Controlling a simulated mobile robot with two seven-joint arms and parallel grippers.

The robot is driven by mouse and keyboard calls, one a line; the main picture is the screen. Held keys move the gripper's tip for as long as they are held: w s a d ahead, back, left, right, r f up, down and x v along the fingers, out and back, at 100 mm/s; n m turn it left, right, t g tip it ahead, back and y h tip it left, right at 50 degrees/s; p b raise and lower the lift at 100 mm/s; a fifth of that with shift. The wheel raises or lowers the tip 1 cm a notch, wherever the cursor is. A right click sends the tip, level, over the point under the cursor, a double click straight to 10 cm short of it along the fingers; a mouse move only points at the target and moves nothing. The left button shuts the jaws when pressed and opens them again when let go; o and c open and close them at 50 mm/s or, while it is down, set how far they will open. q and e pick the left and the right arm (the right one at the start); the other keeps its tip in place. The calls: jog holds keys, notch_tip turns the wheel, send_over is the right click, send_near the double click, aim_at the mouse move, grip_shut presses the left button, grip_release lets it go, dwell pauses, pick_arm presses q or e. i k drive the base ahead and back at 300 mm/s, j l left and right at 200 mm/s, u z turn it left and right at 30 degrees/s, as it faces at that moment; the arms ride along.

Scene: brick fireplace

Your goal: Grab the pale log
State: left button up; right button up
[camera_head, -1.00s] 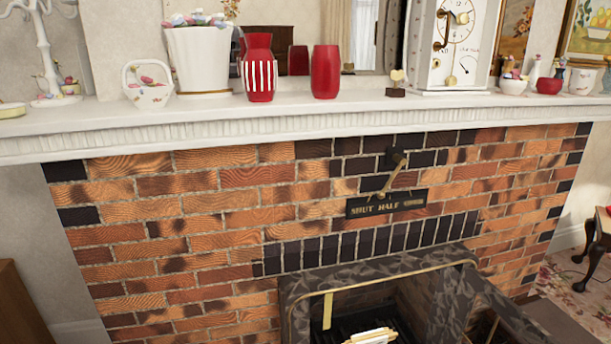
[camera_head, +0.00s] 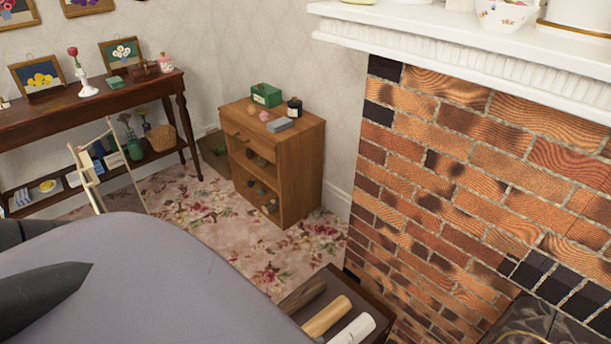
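Three logs lie side by side on a dark low stand or box at the bottom of the head view: a dark brown log (camera_head: 303,297), a tan log (camera_head: 327,316) and a whitish log (camera_head: 353,330). The whitish one is the palest; its lower end is cut off by the frame. A large grey part of my own body fills the lower left and hides some of the stand. Dark pointed parts at the left edge may belong to my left gripper, but its opening cannot be made out. My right gripper is not in view.
The brick fireplace wall (camera_head: 450,175) and white mantel (camera_head: 450,45) stand at right. A wooden cabinet (camera_head: 300,165) with small items on top stands at centre back, a dark console table (camera_head: 110,100) at left. Flowered carpet (camera_head: 270,260) is open floor between them.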

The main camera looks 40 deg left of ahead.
aim_at(332, 312)
jog(key=i+l+u, duration=0.2)
jog(key=u, duration=0.25)
jog(key=i+l+u, duration=0.15)
jog(key=u, duration=0.3)
jog(key=i+l+u, duration=0.2)
jog(key=l+u, duration=0.25)
jog(key=l, duration=0.1)
